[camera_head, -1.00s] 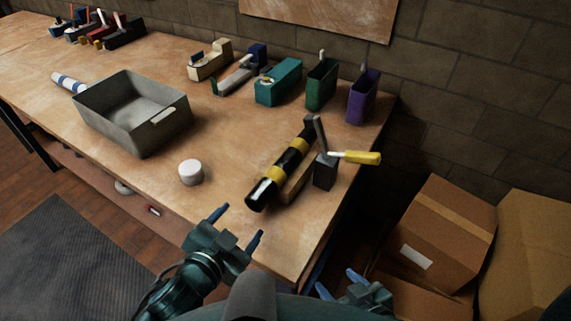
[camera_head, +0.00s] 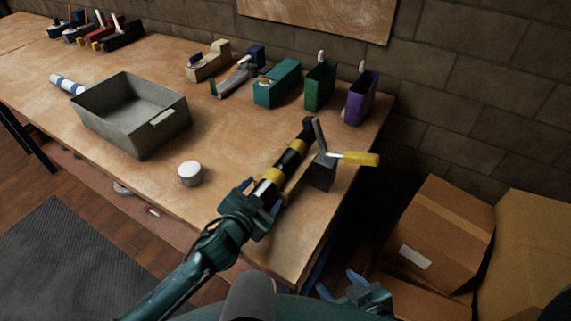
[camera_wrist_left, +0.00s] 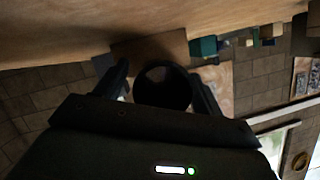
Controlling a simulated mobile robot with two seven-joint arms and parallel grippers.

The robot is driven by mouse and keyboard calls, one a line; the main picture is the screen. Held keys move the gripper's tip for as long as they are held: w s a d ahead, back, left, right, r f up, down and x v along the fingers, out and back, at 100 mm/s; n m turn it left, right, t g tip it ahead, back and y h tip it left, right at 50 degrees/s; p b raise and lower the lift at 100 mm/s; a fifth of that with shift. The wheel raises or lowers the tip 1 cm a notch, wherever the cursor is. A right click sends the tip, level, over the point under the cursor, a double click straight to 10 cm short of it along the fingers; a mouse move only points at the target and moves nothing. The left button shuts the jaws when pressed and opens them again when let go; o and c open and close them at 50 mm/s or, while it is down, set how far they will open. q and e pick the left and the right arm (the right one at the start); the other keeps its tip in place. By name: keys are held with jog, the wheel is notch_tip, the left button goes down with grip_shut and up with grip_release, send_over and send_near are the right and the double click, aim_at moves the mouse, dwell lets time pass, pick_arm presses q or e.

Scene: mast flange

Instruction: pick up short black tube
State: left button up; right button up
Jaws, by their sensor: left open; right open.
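The short black tube (camera_head: 290,160) has yellow bands and lies tilted on a wooden rest beside a dark clamp block (camera_head: 322,173) near the right end of the workbench. My left gripper (camera_head: 262,195) is open at the tube's near end and covers that end in the head view. In the left wrist view the tube's round dark end (camera_wrist_left: 165,88) sits between the two fingers, one on each side. Whether the fingers touch it cannot be told. My right gripper (camera_head: 341,284) is open and empty, low beside the bench's right edge.
The clamp has a yellow-handled lever (camera_head: 358,158) sticking out right. Several coloured holders, including a purple one (camera_head: 361,98), line the back. Cardboard boxes (camera_head: 443,235) stand right of the bench.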

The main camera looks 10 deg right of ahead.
pick_arm(q)
jog(key=shift+c, duration=0.6)
jog(key=c, duration=1)
jog(key=shift+c, duration=0.5)
jog(key=shift+r, duration=0.2)
